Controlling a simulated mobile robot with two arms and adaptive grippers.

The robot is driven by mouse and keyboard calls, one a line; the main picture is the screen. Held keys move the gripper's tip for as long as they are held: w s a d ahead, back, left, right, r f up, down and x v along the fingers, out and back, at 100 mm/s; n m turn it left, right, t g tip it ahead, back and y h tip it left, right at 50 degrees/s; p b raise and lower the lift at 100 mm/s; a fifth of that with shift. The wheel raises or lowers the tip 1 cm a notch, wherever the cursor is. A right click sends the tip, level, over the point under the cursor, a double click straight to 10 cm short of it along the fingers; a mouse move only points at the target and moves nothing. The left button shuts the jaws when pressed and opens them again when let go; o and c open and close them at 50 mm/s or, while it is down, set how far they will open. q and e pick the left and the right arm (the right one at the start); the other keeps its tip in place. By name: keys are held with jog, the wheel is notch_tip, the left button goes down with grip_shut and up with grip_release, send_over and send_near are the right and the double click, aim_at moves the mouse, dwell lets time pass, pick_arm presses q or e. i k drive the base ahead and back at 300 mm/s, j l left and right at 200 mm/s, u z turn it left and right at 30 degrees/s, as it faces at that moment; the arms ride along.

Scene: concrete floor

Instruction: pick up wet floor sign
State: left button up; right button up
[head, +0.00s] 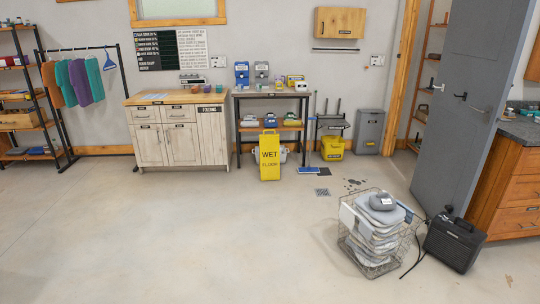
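The yellow wet floor sign (269,157) stands upright on the concrete floor near the back wall. It is in front of a dark-framed shelf table (239,122) and faces me with the words "WET FLOOR". Its front panel is in full view, and the back panel is hidden behind it. Neither of my grippers shows in the head view.
A wire basket (351,246) with folded grey and white items stands at front right. A black box-shaped device (455,243) with a cable lies beside it. A grey door (464,107) stands open behind them. The floor (190,225) at left and centre is clear.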

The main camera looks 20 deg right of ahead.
aim_at(269, 156)
jog(key=i+z, duration=0.1)
jog(key=z, duration=0.25)
jog(key=i, duration=5.55)
